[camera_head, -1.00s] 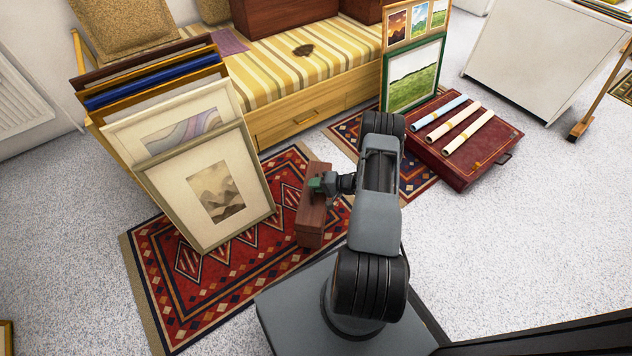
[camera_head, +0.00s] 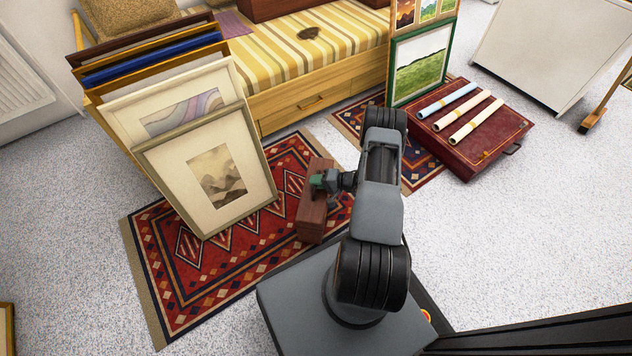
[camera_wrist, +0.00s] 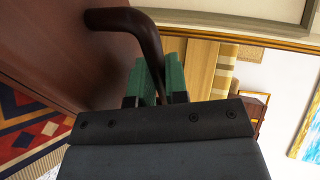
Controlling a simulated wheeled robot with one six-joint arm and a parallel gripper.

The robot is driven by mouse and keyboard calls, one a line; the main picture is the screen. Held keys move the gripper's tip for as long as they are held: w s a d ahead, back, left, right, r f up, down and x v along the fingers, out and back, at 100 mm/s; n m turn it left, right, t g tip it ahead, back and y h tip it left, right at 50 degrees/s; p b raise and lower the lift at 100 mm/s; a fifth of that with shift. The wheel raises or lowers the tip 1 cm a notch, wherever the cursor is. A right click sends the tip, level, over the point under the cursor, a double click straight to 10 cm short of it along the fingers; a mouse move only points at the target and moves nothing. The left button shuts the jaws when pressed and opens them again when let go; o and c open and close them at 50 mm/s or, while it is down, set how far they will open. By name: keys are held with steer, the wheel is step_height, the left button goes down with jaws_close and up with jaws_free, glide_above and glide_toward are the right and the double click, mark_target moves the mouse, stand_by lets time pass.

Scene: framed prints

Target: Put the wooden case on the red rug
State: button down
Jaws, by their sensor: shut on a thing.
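The wooden case (camera_head: 312,215) is a reddish-brown box at the right edge of the red rug (camera_head: 215,285) in the head view. My gripper (camera_head: 318,181) is at its upper part. In the wrist view, the green fingers of my gripper (camera_wrist: 158,78) are shut on the dark curved handle of the wooden case (camera_wrist: 50,45). Part of the red patterned rug (camera_wrist: 28,120) shows below the case there. The case looks upright, but I cannot tell whether its underside touches the rug. My arm hides some of the area to its right.
Framed prints (camera_head: 205,175) lean in a rack on the rug's left part. A striped daybed (camera_head: 290,60) stands behind. A dark red portfolio case (camera_head: 475,145) with rolled papers lies at right, by a green-framed print (camera_head: 420,70). The rug's front is clear.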

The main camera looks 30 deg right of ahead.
steer(key=c, duration=1.1)
jaws_free()
